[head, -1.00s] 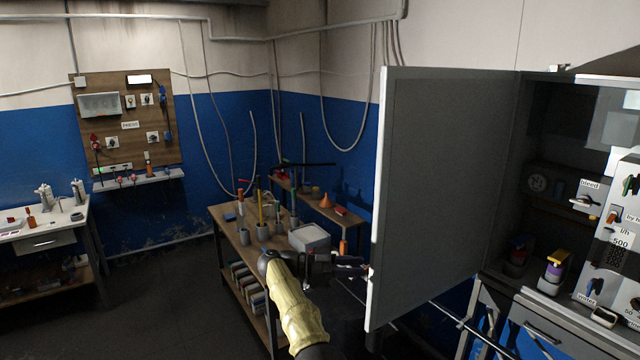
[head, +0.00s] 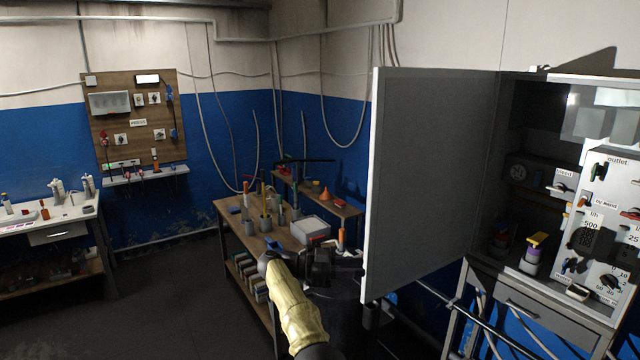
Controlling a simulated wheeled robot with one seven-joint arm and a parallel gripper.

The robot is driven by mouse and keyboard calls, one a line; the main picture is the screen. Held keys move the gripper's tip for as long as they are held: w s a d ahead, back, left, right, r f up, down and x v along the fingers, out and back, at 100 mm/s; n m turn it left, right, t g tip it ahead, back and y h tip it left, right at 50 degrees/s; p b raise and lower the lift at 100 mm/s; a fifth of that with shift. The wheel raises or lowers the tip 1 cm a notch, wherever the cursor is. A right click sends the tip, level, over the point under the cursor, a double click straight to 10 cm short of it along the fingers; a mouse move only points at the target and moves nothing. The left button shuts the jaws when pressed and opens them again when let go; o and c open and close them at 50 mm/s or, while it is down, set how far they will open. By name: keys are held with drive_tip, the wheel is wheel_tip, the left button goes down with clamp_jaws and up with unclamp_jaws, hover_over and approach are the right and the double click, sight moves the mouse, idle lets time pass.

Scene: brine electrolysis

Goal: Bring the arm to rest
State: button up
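My arm, with a gold-coloured link, rises from the bottom middle of the head view. My gripper (head: 340,268) is dark and small at its end, in front of the wooden workbench and left of the open cabinet door. Its fingers blend into the dark background, so I cannot tell whether they are open or shut. I see nothing clearly held.
The grey cabinet door (head: 430,180) stands open close to my gripper's right. Behind it is a cabinet with a labelled control panel (head: 600,235). The workbench (head: 232,222) carries cups of tools and a grey box (head: 310,229). Floor at left is free.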

drive_tip(key=w+d+r+n+t+y+b, duration=0.1)
drive_tip(key=w+r+n+t+y+b, duration=0.25)
drive_tip(key=w+n+t, duration=0.4)
drive_tip(key=w+d+r+n+t+y+b, duration=0.1)
drive_tip(key=w+r+n+t+y+b, duration=0.25)
drive_tip(key=t, duration=0.75)
drive_tip(key=s+f+n+g+y+b, duration=0.7)
drive_tip(key=s+f+y, duration=0.4)
drive_tip(key=s+f, duration=0.5)
drive_tip(key=s+d+f+g+b, duration=0.1)
drive_tip(key=s+f, duration=0.4)
drive_tip(key=s, duration=0.5)
drive_tip(key=s+d+f+g+b, duration=0.1)
drive_tip(key=s+f+g, duration=0.3)
drive_tip(key=s, duration=0.6)
drive_tip(key=s+d+f+g+b, duration=0.1)
drive_tip(key=s+d+f+g, duration=0.2)
drive_tip(key=s+f, duration=0.5)
drive_tip(key=s, duration=0.3)
drive_tip(key=shift+s, duration=0.1)
